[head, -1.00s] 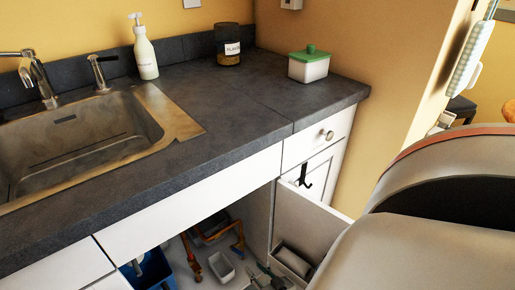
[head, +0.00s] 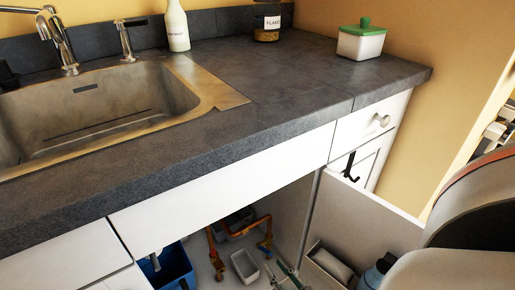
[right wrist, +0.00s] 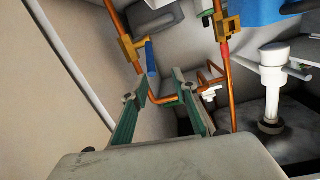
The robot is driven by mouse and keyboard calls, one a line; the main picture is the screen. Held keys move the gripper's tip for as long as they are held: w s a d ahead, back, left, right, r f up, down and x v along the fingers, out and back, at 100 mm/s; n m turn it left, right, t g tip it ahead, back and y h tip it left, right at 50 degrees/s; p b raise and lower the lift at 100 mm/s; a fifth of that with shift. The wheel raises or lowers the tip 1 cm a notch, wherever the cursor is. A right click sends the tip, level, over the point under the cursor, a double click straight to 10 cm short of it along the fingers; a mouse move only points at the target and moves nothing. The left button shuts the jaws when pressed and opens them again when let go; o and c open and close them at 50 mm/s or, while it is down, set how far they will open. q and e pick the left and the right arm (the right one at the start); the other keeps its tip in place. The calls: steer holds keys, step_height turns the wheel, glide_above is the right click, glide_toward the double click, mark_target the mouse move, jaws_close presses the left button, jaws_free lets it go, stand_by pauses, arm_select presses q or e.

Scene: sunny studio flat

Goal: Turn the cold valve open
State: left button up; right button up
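In the right wrist view a brass valve (right wrist: 131,47) with a blue lever (right wrist: 151,57) sits on a copper pipe, upper left of centre. My right gripper (right wrist: 160,84) is open and empty, its two green fingers pointing into the cabinet. The blue lever shows just beyond the fingertips, between them in the picture; I see no grip on it. A second brass valve (right wrist: 222,27) with red on its pipe is to the right. In the head view the right gripper (head: 287,272) shows small inside the open cabinet under the sink. My left gripper is out of view.
The worktop (head: 290,92) overhangs the cabinet. An open cabinet door (head: 365,222) with a holder stands right of the gripper. A blue bin (head: 172,270) and a small white tub (head: 245,264) are inside. A white drain pipe (right wrist: 272,85) is right of the valves.

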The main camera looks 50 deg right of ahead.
mark_target(267, 252)
steer(key=shift+m+t+h, duration=0.3)
steer(key=shift+t+h, duration=0.1)
steer(key=shift+h, duration=0.2)
steer(key=w+d+b, duration=0.1)
steer(key=w, duration=0.1)
steer(key=w+d+f+b, duration=0.1)
steer(key=w, duration=0.1)
steer(key=w+d+f+b, duration=0.1)
steer(key=w, duration=0.1)
steer(key=shift+w+d+f, duration=0.15)
steer(key=shift+w+d, duration=0.1)
steer(key=shift+d, duration=0.05)
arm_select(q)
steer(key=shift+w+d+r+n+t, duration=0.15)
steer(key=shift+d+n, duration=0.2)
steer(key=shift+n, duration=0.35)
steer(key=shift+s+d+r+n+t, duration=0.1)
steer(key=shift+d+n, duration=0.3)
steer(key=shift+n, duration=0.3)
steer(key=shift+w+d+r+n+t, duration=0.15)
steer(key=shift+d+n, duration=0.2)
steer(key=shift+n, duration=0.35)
arm_select(e)
steer(key=shift+w+d, duration=0.15)
steer(key=shift+w, duration=0.3)
steer(key=shift+c, duration=0.3)
jaws_close()
